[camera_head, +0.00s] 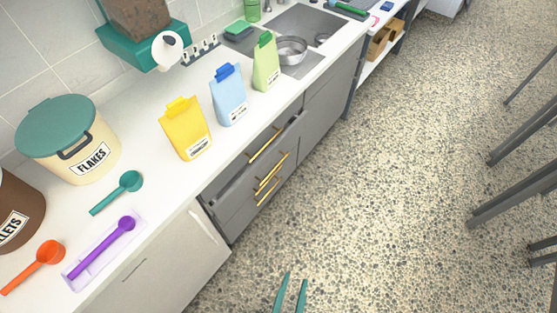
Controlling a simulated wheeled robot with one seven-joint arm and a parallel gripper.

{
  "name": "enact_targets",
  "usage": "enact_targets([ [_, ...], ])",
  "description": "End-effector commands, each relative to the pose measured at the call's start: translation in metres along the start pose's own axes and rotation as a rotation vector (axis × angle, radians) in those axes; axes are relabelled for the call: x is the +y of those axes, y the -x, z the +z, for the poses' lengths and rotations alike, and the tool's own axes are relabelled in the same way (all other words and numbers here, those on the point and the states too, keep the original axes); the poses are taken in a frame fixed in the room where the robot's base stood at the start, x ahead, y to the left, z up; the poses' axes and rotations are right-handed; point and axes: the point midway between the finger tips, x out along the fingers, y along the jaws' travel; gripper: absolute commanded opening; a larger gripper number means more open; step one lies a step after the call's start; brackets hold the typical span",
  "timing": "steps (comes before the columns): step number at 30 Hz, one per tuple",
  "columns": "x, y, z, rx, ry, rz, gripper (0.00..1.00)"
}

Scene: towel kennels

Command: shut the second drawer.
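A grey drawer unit (228,219) with several brass bar handles is under the white counter, in the middle of the head view. Its top drawer has the uppermost brass handle (264,146). A drawer just below, which looks like the second drawer (240,196), appears to stand out from the unit, with a dark gap along its top edge. How far it stands out is hard to tell. My gripper (290,294) shows two teal fingers at the bottom edge. They are apart and nothing shows between them. The gripper is over the floor, clear of the drawers.
The counter (150,165) holds a yellow bag (186,128), a blue bag (229,95), a green bag (265,62), a flakes tub (68,140) and several scoops. A pale cabinet door (165,265) is left of the drawers. Speckled floor (400,190) is open at right; dark legs (515,200) stand far right.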

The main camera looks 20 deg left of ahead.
Motion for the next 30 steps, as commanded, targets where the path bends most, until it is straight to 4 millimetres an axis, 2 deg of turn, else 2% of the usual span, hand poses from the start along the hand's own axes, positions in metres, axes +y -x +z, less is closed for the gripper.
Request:
enact_targets([
  [8,-0.024,-0.077,0.057,0.085,-0.339,-0.063,0.28],
  [15,-0.055,-0.16,0.099,0.125,-0.648,-0.109,0.28],
  [24,-0.107,-0.272,0.133,0.127,-1.005,-0.135,0.28],
  [30,-0.144,-0.335,0.144,0.108,-1.188,-0.131,0.28],
])
